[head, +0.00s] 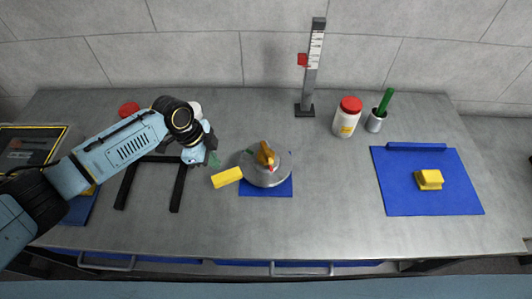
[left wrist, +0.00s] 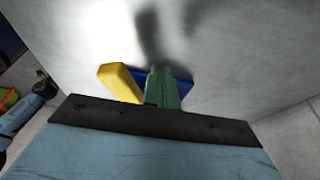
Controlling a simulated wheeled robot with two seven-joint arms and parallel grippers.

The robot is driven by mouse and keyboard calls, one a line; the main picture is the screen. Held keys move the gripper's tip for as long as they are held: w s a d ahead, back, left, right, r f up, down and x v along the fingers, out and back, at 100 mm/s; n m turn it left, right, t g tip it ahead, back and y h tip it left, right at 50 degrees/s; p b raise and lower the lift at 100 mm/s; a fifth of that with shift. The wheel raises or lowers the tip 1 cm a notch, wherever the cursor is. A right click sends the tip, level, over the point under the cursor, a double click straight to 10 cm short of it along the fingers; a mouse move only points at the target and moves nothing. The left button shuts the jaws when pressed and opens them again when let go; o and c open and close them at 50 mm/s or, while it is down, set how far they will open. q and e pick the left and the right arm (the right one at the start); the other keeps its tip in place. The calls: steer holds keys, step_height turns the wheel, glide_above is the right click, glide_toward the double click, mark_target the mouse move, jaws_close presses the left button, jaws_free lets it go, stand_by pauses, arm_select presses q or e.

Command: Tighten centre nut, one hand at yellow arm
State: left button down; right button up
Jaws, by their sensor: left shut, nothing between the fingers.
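A round grey metal hub (head: 262,180) sits on a small blue mat (head: 266,191) at the middle of the bench. A gold-orange piece, which looks like the centre nut (head: 265,153), stands on top of it, with a small red mark beside it. A yellow arm (head: 226,177) sticks out from the hub's left side. My left gripper (head: 214,160) is shut and empty, just left of the hub and behind the yellow arm. In the left wrist view its green fingers (left wrist: 163,88) are beside the yellow arm (left wrist: 120,83); contact cannot be told. My right gripper is not in view.
A black frame (head: 178,187) stands left of the hub. A post with a scale (head: 313,65), a red-lidded jar (head: 347,117) and a cup with a green stick (head: 376,121) stand behind. A blue mat (head: 400,195) with a yellow block (head: 429,180) lies right. The front bench is clear.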

arm_select(q)
steer(key=shift+f, duration=2.3)
steer(key=shift+r, duration=0.1)
steer(key=shift+r, duration=0.85)
steer(key=shift+s, duration=0.1)
steer(key=shift+s+d, duration=0.25)
steer(key=shift+s, duration=0.25)
steer(key=shift+s+d, duration=0.2)
steer(key=shift+s, duration=0.3)
steer(key=shift+w+a, duration=0.1)
steer(key=shift+w, duration=0.15)
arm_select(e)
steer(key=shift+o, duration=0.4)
